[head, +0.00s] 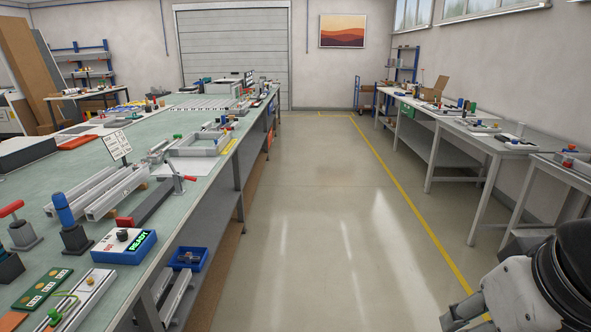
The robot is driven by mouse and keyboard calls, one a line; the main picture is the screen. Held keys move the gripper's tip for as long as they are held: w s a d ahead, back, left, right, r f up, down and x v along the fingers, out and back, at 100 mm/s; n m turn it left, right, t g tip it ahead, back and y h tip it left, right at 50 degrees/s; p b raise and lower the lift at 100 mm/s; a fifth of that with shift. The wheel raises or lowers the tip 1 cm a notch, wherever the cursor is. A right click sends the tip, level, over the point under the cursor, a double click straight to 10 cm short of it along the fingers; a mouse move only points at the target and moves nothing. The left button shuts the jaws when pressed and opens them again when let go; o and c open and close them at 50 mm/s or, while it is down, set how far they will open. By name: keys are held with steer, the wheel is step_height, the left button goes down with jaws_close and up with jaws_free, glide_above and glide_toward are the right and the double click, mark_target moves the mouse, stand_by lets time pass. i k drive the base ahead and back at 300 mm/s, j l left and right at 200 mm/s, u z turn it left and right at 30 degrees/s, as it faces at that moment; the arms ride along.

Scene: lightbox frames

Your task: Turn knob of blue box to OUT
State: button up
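The blue box (143,250) sits at the front edge of the long green-topped bench (95,168) on the left. It has a white top panel (112,243) with a dark round knob (122,235) near the back. A green lit display on its right reads READY (139,242). A small red mark shows on the panel near the front left. The panel lettering and the knob's pointing direction are too small to tell. Part of my arm shows at the bottom right, well away from the box; my gripper is not in view.
A blue-handled upright tool (64,209) and a red-handled one (15,222) stand left of the box. A blue bin (188,258) is on the lower shelf. The aisle floor (320,220) is clear.

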mark_target(122, 235)
steer(key=i+u, duration=0.1)
steer(key=i, duration=0.85)
steer(key=i+l+u, duration=0.1)
steer(key=i, duration=0.85)
steer(key=i+u, duration=0.4)
steer(key=i+l+u, duration=0.25)
steer(key=i+u, duration=0.15)
steer(key=i, duration=0.25)
steer(key=u, duration=1.85)
steer(key=i, duration=0.2)
steer(key=j+z, duration=0.25)
steer(key=k+j+z, duration=0.2)
steer(key=j, duration=0.25)
steer(key=i, duration=0.05)
